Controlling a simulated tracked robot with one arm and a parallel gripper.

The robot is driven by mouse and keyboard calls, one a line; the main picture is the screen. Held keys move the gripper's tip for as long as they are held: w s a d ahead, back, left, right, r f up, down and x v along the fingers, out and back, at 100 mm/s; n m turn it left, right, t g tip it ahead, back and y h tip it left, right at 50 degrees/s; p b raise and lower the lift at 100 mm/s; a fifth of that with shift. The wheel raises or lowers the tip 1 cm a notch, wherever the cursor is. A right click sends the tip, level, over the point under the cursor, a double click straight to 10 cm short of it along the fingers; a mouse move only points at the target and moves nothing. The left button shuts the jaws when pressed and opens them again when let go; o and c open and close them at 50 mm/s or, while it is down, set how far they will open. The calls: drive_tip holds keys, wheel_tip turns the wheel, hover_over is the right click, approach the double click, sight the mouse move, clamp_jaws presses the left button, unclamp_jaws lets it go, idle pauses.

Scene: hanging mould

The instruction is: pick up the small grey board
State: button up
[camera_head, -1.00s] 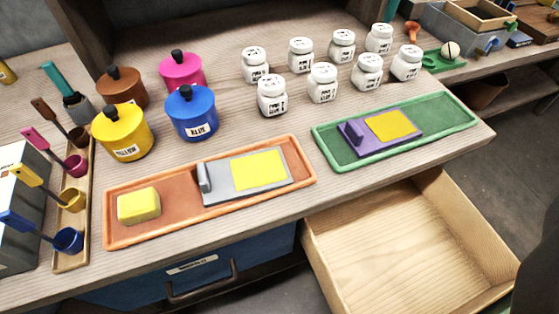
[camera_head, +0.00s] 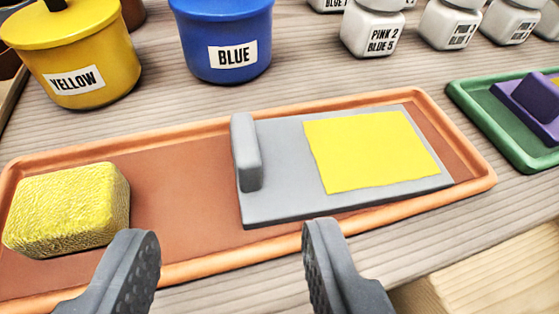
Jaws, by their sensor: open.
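The small grey board (camera_head: 285,195) lies flat in the orange-rimmed tray (camera_head: 190,269), on its right part. It has an upright grey grip block (camera_head: 246,152) at its left end and a yellow square sheet (camera_head: 372,150) on its right part. My gripper (camera_head: 222,240) is open and empty, its two dark fingers at the bottom of the view.
A yellow sponge-like block (camera_head: 67,208) lies in the tray's left end. Yellow (camera_head: 70,60) and blue (camera_head: 222,42) pots stand behind it. White labelled jars (camera_head: 372,30) stand at back right. A green tray (camera_head: 490,115) holds a purple board (camera_head: 535,100). An open wooden drawer (camera_head: 490,275) is at lower right.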

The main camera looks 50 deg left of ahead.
sight(246, 134)
drive_tip(key=b+x, duration=0.1)
drive_tip(key=x, duration=0.6)
drive_tip(key=shift+w+a+f+b, duration=0.1)
drive_tip(key=shift+a+f+b, duration=0.1)
drive_tip(key=shift+b, duration=0.2)
drive_tip(key=shift+w+a+f, duration=0.1)
drive_tip(key=shift+w+a, duration=0.2)
drive_tip(key=shift+a, duration=0.1)
drive_tip(key=shift+b+x, duration=0.95)
drive_tip(key=shift+x, duration=1.6)
drive_tip(key=shift+w+d+f, duration=0.1)
drive_tip(key=shift+d, duration=0.05)
clamp_jaws()
